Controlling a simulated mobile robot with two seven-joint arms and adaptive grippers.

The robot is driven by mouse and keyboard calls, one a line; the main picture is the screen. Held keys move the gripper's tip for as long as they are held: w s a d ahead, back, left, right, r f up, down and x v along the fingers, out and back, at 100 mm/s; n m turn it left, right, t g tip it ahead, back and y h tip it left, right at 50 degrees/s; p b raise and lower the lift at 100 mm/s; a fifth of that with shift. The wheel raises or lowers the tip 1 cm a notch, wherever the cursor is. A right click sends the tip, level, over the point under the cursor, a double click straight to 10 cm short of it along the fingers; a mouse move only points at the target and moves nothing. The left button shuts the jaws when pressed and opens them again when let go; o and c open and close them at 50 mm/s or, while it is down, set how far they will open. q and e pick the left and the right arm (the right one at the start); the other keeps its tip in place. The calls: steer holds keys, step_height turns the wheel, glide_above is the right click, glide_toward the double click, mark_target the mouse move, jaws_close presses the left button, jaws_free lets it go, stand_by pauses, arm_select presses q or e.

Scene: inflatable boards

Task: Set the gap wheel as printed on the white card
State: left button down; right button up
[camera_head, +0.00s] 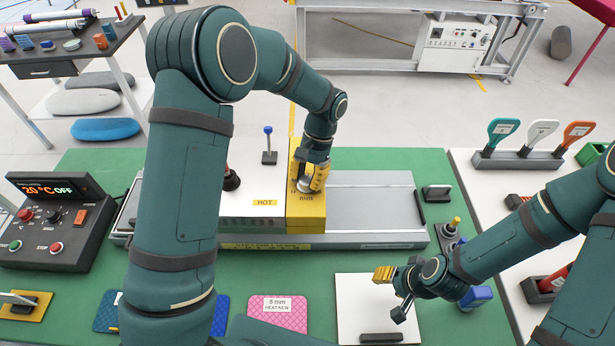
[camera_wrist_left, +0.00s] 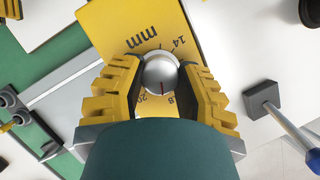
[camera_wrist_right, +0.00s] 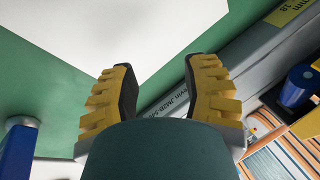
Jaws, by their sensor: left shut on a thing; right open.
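The gap wheel (camera_wrist_left: 160,74) is a round silver knob on a yellow block (camera_head: 306,222) marked "mm". The left wrist view shows 14, 8 and 20 around it, partly hidden, and a red line on the knob pointing down the picture. My left gripper (camera_head: 308,180) is shut around the knob, a finger on each side (camera_wrist_left: 160,85). A small white card (camera_head: 278,304) lies on a pink quilted pad; it reads "mm" and "HEAT NEW", its digit too small to be sure, perhaps 5. My right gripper (camera_head: 396,292) is open and empty above a white board (camera_head: 365,312).
A control box (camera_head: 48,222) at left shows "20°C OFF". A blue-knobbed lever (camera_head: 269,147) stands beside the yellow block, near a "HOT" label. Blue pads (camera_head: 222,312) lie at the front. A rack of coloured paddles (camera_head: 540,140) stands at right. Green mat is bare at upper right.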

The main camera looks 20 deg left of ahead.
arm_select(q)
steer(key=shift+s+a+f+n+h, duration=0.1)
steer(key=shift+n+h, duration=0.25)
steer(key=shift+n, duration=0.6)
steer(key=shift+s+f+n+h, duration=0.1)
steer(key=shift+n+h, duration=0.25)
steer(key=shift+n, duration=0.6)
steer(key=c, duration=0.5)
jaws_free()
steer(key=shift+c, duration=0.2)
steer(key=shift+r, duration=0.1)
steer(key=shift+w+r, duration=0.1)
steer(key=shift+w, duration=0.05)
steer(key=v, duration=1.1)
steer(key=shift+w+r, duration=0.3)
